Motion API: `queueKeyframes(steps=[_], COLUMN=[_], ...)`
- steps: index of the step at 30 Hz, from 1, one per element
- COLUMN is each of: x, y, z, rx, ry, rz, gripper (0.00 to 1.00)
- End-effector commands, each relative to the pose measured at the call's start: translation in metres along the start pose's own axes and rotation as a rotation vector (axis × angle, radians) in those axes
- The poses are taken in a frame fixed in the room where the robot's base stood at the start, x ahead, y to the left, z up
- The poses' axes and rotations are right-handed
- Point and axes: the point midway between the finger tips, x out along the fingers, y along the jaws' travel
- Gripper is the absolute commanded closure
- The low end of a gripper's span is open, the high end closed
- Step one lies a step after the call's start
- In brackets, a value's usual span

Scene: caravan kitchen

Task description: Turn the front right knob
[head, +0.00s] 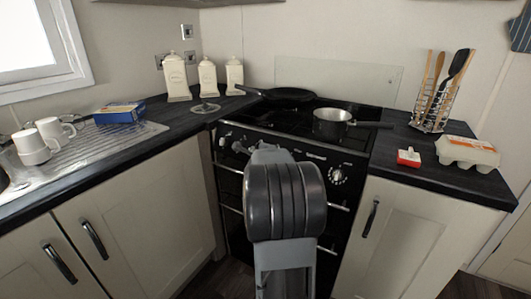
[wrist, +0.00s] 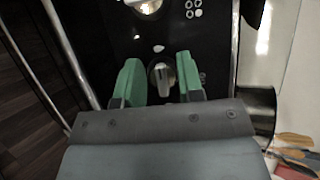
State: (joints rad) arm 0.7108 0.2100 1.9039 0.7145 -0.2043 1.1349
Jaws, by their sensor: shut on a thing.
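My gripper (wrist: 161,82) shows in the wrist view with its two green fingers on either side of a silver-grey oven knob (wrist: 162,79), shut on it. The knob sits on the black control panel (wrist: 200,45). Another knob (wrist: 147,5) is partly cut off at the top edge of that view. In the head view my arm covers the middle of the cooker front, so my fingers and the held knob are hidden there. A knob with white marks around it (head: 337,176) shows to the right of my arm.
A saucepan (head: 332,122) and a dark frying pan (head: 290,95) stand on the hob. An egg carton (head: 467,152), a small red item (head: 408,157) and a utensil rack (head: 433,112) are on the right worktop. A cupboard handle (head: 371,217) sticks out at right.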

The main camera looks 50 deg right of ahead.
Motion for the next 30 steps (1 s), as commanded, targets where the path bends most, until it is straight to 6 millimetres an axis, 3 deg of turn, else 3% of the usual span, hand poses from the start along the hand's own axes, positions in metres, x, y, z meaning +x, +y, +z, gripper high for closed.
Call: queueKeyframes(steps=[16, 17, 18, 24, 30], x=[0.0005, 0.0005, 0.0005, 0.0003, 0.0001], y=[0.0008, 0.0008, 0.0008, 0.0007, 0.0005], z=[-0.0011, -0.0011, -0.0011, -0.0001, 0.0004], rx=[-0.020, -0.020, -0.020, -0.020, -0.020], ry=[0.002, 0.002, 0.002, 0.001, 0.000], rz=[0.010, 0.010, 0.010, 0.010, 0.009], gripper=[0.89, 0.64, 0.60, 0.41, 0.40])
